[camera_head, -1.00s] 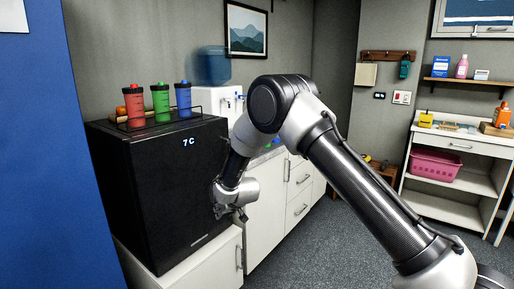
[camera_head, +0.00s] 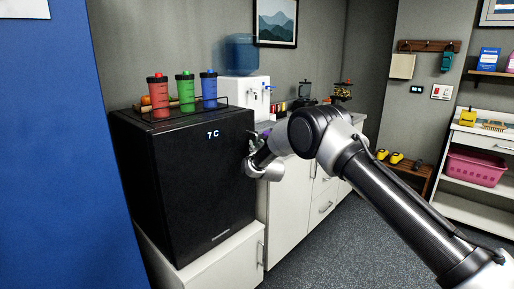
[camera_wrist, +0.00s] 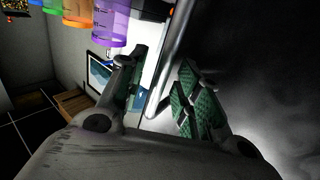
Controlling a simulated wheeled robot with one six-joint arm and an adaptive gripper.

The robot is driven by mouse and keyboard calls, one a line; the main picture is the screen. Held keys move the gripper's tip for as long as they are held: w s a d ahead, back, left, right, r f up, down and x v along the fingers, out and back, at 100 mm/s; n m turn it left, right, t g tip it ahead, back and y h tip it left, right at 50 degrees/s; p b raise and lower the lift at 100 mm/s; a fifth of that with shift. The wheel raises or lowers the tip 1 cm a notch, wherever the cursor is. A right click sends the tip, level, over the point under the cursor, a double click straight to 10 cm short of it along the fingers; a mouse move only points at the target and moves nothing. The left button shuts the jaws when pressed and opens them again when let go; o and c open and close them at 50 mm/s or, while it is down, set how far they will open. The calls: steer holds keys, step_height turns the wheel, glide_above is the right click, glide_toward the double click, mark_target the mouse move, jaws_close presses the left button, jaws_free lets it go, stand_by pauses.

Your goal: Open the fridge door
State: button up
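The fridge (camera_head: 180,190) is a black box on a low white cabinet, with a "7 C" display at the top of its front. Its door looks closed. My gripper (camera_head: 252,148) is at the fridge's right front edge, about mid-height or above; its fingers are small and partly hidden in the head view. In the wrist view my gripper (camera_wrist: 161,78) is open, its green pads spread apart. A slim silver bar (camera_wrist: 174,60), apparently the fridge handle, runs between the fingers beside the dark front (camera_wrist: 265,60). I cannot tell whether the pads touch it.
Red, green and blue bottles (camera_head: 185,91) stand in a rack on the fridge. A white counter with drawers (camera_head: 290,205) and a water dispenser (camera_head: 243,88) are to the right. A blue panel (camera_head: 60,170) stands at the left. Grey floor (camera_head: 340,250) is open at the right.

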steer(key=shift+w+a, duration=0.1)
steer(key=shift+w, duration=0.25)
jaws_close()
steer(key=shift+s, duration=0.1)
